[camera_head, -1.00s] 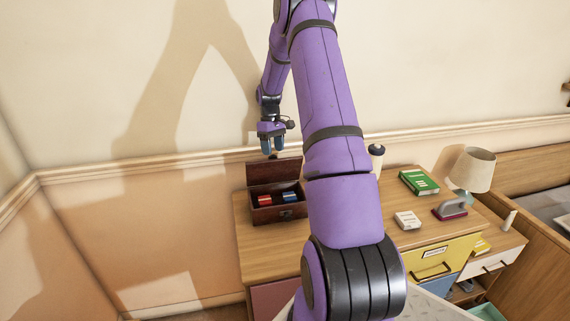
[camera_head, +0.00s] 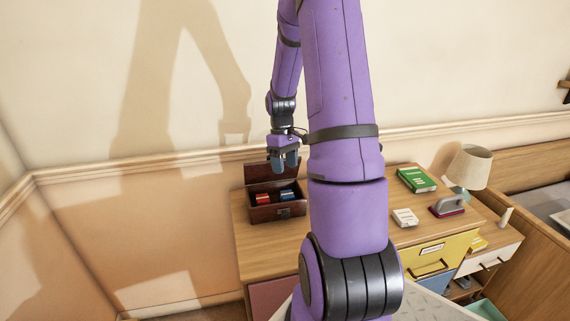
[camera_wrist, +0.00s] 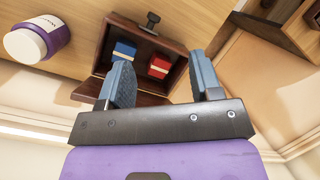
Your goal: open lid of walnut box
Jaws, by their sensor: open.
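The dark reddish-brown walnut box (camera_head: 277,212) sits at the left end of the wooden desk, with a latch on its front (camera_wrist: 149,22). Its lid (camera_head: 256,174) stands raised at the back, so the inside shows. A red item (camera_head: 263,198) and a blue item (camera_head: 287,196) lie in it. My gripper (camera_head: 284,170) is open and empty, pointing down, and overlaps the raised lid in the head view. In the wrist view its fingers (camera_wrist: 160,62) are spread over the box's hinge side. I cannot tell whether they touch the lid.
On the desk (camera_head: 255,245) are a white block (camera_head: 405,218), a green book (camera_head: 416,180), an iron-like object (camera_head: 447,207) and a lamp (camera_head: 470,168). A jar (camera_wrist: 38,40) stands beside the box. The wall is close behind. My arm hides the desk's middle.

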